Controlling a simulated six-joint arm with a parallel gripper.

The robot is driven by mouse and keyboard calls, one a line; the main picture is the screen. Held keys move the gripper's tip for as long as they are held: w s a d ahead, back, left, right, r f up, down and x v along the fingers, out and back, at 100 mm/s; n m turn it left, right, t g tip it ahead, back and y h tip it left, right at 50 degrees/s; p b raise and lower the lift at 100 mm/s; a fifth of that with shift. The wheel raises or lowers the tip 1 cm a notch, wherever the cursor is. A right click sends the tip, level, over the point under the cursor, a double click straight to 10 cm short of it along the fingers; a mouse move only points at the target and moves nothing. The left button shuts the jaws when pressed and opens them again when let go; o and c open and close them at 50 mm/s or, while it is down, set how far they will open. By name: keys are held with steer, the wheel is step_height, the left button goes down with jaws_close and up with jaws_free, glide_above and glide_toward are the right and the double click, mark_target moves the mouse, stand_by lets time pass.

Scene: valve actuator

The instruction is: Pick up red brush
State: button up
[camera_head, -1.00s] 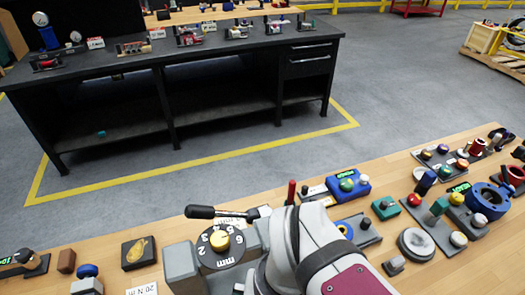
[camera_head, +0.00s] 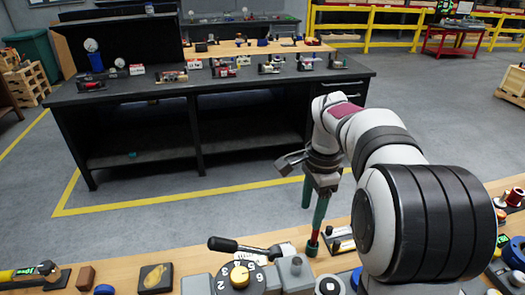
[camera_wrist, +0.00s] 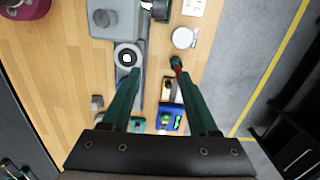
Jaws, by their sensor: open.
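A small red piece (camera_head: 314,237), probably the upright red brush, shows at the lower end of one green finger in the head view. In the wrist view, red (camera_wrist: 179,70) shows beside the tip of the right finger. The finger hides part of it, and I cannot tell whether they touch. My gripper (camera_head: 310,226) points down over the bench's far edge, with its two green fingers spread apart. In the wrist view my gripper (camera_wrist: 155,68) is open, and the red piece is at its right side, not centred.
The dial block (camera_head: 238,277) with a black lever (camera_head: 236,246) stands left of the gripper. A blue box (camera_wrist: 168,118) and a round grey-black part (camera_wrist: 128,57) lie below the fingers. The bench (camera_head: 195,262) has bare wood at left. A dark workbench (camera_head: 200,90) stands across the floor.

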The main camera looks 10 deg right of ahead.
mark_target(315, 236)
steer(key=w+d+f+m, duration=0.1)
steer(key=d, duration=0.1)
steer(key=w+d+f+m, duration=0.1)
steer(key=w+d+f, duration=0.1)
steer(key=w+d+f+m, duration=0.1)
steer(key=w+d, duration=0.1)
steer(key=shift+w+d+f, duration=0.1)
steer(key=shift+d+f, duration=0.05)
steer(key=shift+f, duration=0.1)
steer(key=f, duration=1.4)
steer(key=shift+w+a+f, duration=0.3)
steer(key=shift+w+f, duration=0.05)
jaws_close()
